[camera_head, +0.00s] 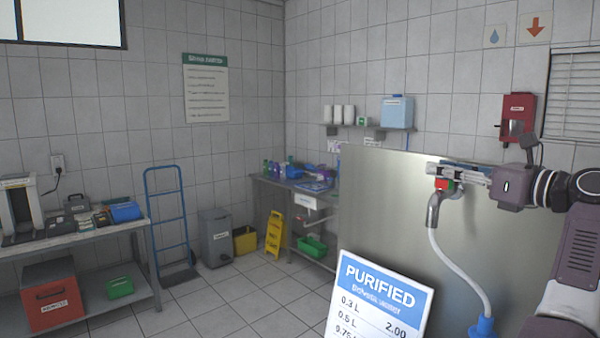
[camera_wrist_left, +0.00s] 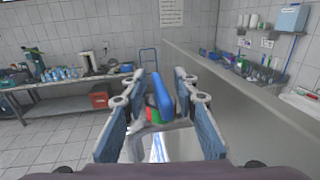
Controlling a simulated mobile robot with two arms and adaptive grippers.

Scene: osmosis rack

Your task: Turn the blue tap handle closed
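The blue tap handle (camera_wrist_left: 160,98) stands between the two fingers of my left gripper (camera_wrist_left: 160,82) in the left wrist view. The fingers are spread, with a gap beside the handle. Red and green parts sit at the handle's base. In the head view my left gripper (camera_head: 436,169) is over the top of the metal tap (camera_head: 433,212), reaching in from the right. The red part (camera_head: 443,185) shows just below the fingers there; the handle is largely hidden by them. My right gripper is not in view.
A steel panel (camera_head: 385,225) stands behind the tap. A white hose (camera_head: 462,268) hangs from the spout to a blue piece (camera_head: 484,327). A price sign (camera_head: 378,298) stands to the left. A red dispenser (camera_head: 517,117) is on the wall behind my arm.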

